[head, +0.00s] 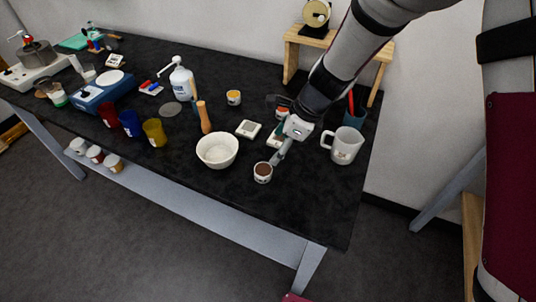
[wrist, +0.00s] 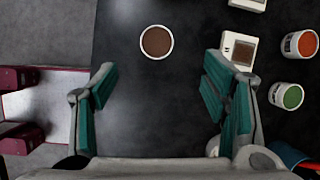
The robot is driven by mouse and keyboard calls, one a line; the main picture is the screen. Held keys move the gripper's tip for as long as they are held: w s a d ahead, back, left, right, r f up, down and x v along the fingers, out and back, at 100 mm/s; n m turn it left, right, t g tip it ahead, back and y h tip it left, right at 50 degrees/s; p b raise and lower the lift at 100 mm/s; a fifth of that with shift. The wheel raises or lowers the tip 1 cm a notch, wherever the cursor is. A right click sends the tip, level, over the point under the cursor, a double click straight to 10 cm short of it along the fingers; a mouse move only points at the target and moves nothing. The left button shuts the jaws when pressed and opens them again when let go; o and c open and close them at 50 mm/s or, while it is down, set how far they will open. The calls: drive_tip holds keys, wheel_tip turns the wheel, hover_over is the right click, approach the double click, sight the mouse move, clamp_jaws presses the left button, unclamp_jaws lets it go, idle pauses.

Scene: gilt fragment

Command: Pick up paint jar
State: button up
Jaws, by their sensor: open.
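A small white jar with brown content (head: 263,172) stands upright near the front edge of the dark table (head: 200,185). In the wrist view the brown jar (wrist: 157,42) shows from above, beyond the fingertips and roughly centred between them. My gripper (head: 277,159) is right beside this jar in the head view; whether it touches cannot be told there. In the wrist view my gripper (wrist: 160,88) is open and empty, with teal finger pads apart. Other small jars are yellow (head: 234,98), orange-red (wrist: 300,44) and green (wrist: 286,96). Which one is meant cannot be told.
A white bowl (head: 217,151) stands left of the brown jar and a white mug (head: 343,146) right of it. Small square pans (head: 248,129) lie behind. A wooden stand (head: 292,48) is at the back. Several jars sit on the lower shelf (head: 180,190).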

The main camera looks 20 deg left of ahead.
approach(264, 169)
drive_tip(key=x, duration=0.5)
drive_tip(key=shift+w+a+r, duration=0.1)
drive_tip(key=shift+w+a, duration=0.15)
drive_tip(key=shift+s+d+x, duration=0.15)
drive_tip(key=shift+x, duration=1.3)
drive_tip(key=shift+s+d+x, duration=0.1)
drive_tip(key=shift+d+x, duration=0.05)
drive_tip(key=shift+x, duration=1.25)
drive_tip(key=c, duration=1.4)
